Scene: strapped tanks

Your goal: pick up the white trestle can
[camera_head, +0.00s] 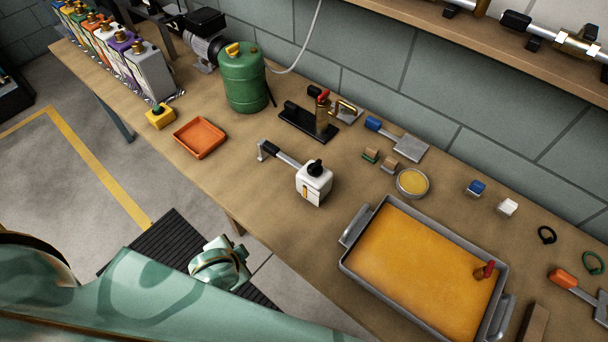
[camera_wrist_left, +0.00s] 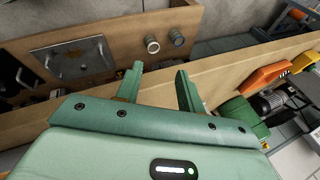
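In the head view, a row of slim strapped cans stands at the table's far left end. A white can (camera_head: 112,57) is among them, partly hidden by a purple can (camera_head: 128,62) and a grey can (camera_head: 149,72). My right gripper is in neither view.
A green tank (camera_head: 244,78), an orange tray (camera_head: 200,137) and a yellow block (camera_head: 160,116) stand between the can row and the small white container. A large pan (camera_head: 352,266) of orange stuff fills the front right. A wall shelf (camera_head: 470,35) overhangs the back.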

